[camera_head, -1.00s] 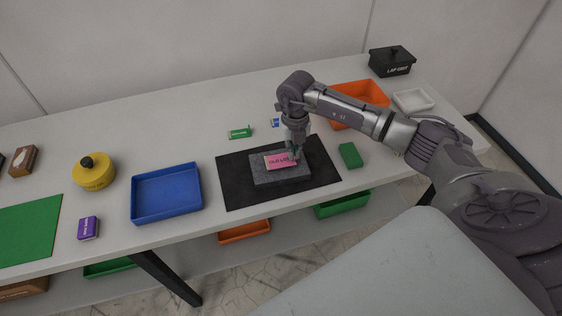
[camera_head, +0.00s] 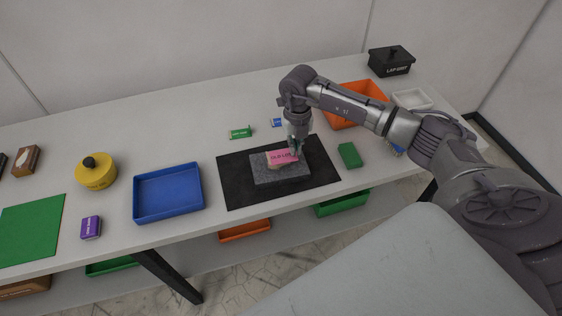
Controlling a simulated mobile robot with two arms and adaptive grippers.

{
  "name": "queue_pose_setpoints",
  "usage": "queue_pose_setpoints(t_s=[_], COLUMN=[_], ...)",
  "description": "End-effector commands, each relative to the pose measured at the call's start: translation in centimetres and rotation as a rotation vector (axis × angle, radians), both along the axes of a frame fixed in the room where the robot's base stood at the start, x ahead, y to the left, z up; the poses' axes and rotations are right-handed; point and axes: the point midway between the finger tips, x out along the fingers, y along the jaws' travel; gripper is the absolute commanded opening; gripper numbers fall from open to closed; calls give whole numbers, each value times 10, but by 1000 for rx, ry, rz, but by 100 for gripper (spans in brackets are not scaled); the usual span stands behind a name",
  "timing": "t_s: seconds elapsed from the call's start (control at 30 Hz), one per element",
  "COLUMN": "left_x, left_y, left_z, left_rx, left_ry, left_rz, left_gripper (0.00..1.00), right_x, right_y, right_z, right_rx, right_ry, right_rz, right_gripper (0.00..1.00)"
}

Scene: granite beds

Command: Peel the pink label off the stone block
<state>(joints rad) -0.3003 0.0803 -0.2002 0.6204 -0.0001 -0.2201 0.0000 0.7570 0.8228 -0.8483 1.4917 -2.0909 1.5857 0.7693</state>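The grey stone block (camera_head: 284,177) lies on a black mat (camera_head: 235,184). The pink label (camera_head: 281,158), with dark lettering partly hidden by the gripper, is over the block's top. Its right end is at my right gripper's fingertips, and it looks raised and tilted off the stone, with a paler strip along its lower edge. My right gripper (camera_head: 297,150) points down over the block's right rear and appears shut on the label's right end; its fingertips are small and partly hidden. My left gripper is not in view.
A blue tray (camera_head: 168,216) stands left of the mat, with a purple box (camera_head: 91,227) and yellow canister (camera_head: 95,173) beyond. A green block (camera_head: 350,155) lies just right of the mat. An orange bin (camera_head: 342,123) stands behind my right arm.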

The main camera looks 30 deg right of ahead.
Motion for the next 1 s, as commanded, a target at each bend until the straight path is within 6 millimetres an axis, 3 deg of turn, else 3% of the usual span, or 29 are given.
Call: queue_pose_setpoints(t_s=[0.6,1.0], left_x=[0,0], left_y=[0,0], left_z=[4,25], left_rx=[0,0], left_ry=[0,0], left_rz=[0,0], left_gripper=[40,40], right_x=[0,0], right_y=[-1,-2], right_z=[6,36], right_rx=[0,-1], right_ry=[-1,-1], right_rz=[0,0], right_gripper=[0,0])
